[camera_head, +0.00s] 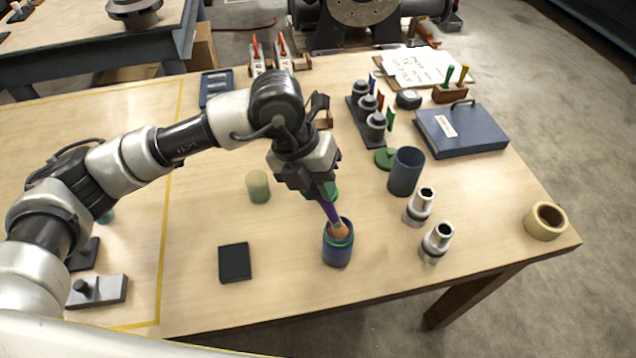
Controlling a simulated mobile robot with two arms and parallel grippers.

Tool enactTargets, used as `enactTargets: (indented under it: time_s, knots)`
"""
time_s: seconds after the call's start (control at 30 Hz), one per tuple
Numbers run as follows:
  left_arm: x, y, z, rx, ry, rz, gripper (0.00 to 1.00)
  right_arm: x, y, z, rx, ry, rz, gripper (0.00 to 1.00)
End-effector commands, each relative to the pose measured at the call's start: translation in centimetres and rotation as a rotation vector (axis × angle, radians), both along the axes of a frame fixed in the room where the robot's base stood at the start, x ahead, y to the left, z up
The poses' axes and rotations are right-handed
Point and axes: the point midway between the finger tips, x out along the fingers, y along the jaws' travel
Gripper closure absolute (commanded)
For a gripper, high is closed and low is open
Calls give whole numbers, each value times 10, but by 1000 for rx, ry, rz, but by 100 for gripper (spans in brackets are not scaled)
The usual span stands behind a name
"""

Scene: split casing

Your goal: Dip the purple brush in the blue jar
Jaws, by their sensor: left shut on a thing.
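My left gripper (318,182) is shut on the purple brush (330,210) and points it down and slightly to the right. The brush's orange-brown bristles (339,231) overlap the mouth of a blue jar (337,254) with a green band near its rim. The jar stands upright near the table's front edge. I cannot tell how deep the bristles are in it. A larger, plain dark blue cup (405,175) stands behind it to the right. My right gripper is out of view.
Two metal fittings (420,207) (437,243) stand right of the jar, with a tape roll (546,221) farther right. A pale green cylinder (258,187) and a black square (235,263) lie to the left. A blue case (461,131) sits behind.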

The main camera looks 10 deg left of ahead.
Motion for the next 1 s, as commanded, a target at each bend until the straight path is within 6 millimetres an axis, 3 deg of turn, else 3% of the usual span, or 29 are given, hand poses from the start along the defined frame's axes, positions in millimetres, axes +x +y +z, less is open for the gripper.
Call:
enactTargets:
  time_s: [0.17,1.0]
  knots:
    - [-1,0,4,4,4,0,100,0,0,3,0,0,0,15]
    - [0,0,70,0,1,0,100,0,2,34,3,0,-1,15]
